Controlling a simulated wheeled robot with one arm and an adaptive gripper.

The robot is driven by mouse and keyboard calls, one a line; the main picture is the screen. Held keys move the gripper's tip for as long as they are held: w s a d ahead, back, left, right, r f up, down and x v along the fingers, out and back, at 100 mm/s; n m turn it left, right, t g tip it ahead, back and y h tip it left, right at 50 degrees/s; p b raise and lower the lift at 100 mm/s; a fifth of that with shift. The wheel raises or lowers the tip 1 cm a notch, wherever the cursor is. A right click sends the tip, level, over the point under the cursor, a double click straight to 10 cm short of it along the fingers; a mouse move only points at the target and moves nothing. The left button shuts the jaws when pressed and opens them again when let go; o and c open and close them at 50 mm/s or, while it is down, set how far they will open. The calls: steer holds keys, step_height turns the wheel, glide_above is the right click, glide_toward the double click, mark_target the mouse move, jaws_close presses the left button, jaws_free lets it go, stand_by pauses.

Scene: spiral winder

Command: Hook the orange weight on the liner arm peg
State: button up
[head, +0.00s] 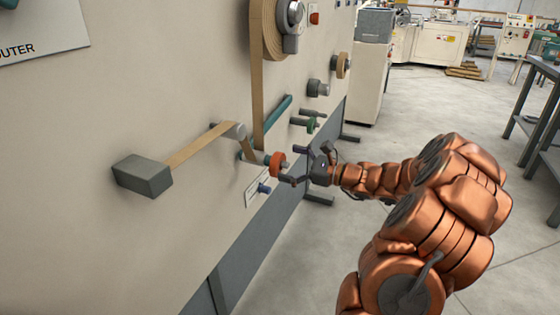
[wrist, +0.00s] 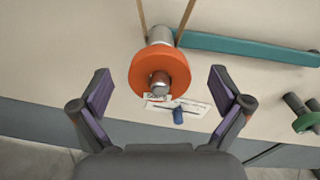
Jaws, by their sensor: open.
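The orange weight (head: 278,164) is a thick ring. In the wrist view the orange weight (wrist: 142,68) sits around a metal peg (wrist: 160,80), whose end shows through its middle. A silver roller (wrist: 160,35) is just behind it. A teal arm (head: 279,120) is fixed on the machine panel above and right of the weight; in the wrist view the teal arm (wrist: 250,47) runs off to the right. My gripper (head: 294,166) is open in front of the weight. In the wrist view its fingers (wrist: 160,85) stand left and right of the weight, apart from it.
A green ring (head: 312,126) sits on a peg to the right. A blue knob (head: 264,188) and a label (head: 251,196) are below the weight. A tan strip (head: 200,143) runs to a grey box (head: 143,175). The floor at right is clear near the panel.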

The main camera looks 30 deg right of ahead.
steer(key=v, duration=0.8)
steer(key=shift+s+d, duration=0.2)
steer(key=shift+s, duration=0.05)
steer(key=s+a+r+n+g+y+p, duration=0.15)
steer(key=a+r+n+g+p, duration=0.25)
steer(key=a, duration=0.6)
steer(key=s+a+r+n+g+p, duration=0.3)
steer(key=a+r+n+g+p, duration=0.15)
steer(key=a, duration=0.55)
steer(key=s+a+r+n+g+y+p, duration=0.1)
steer(key=s+a+r+n+g+p, duration=0.25)
steer(key=a, duration=0.65)
steer(key=s+a+r+n+g+h+p, duration=0.2)
steer(key=s+a+n+g+h+p, duration=0.1)
steer(key=s+n+p, duration=0.15)
steer(key=s+a+r+n+g+h+p, duration=0.2)
steer(key=s+a+r+n+p, duration=0.15)
steer(key=s+p, duration=0.2)
steer(key=s+d+r+n+h+p, duration=0.6)
steer(key=s+p, duration=0.2)
steer(key=s, duration=0.2)
steer(key=shift+d+h, duration=0.2)
steer(key=shift+h, duration=0.15)
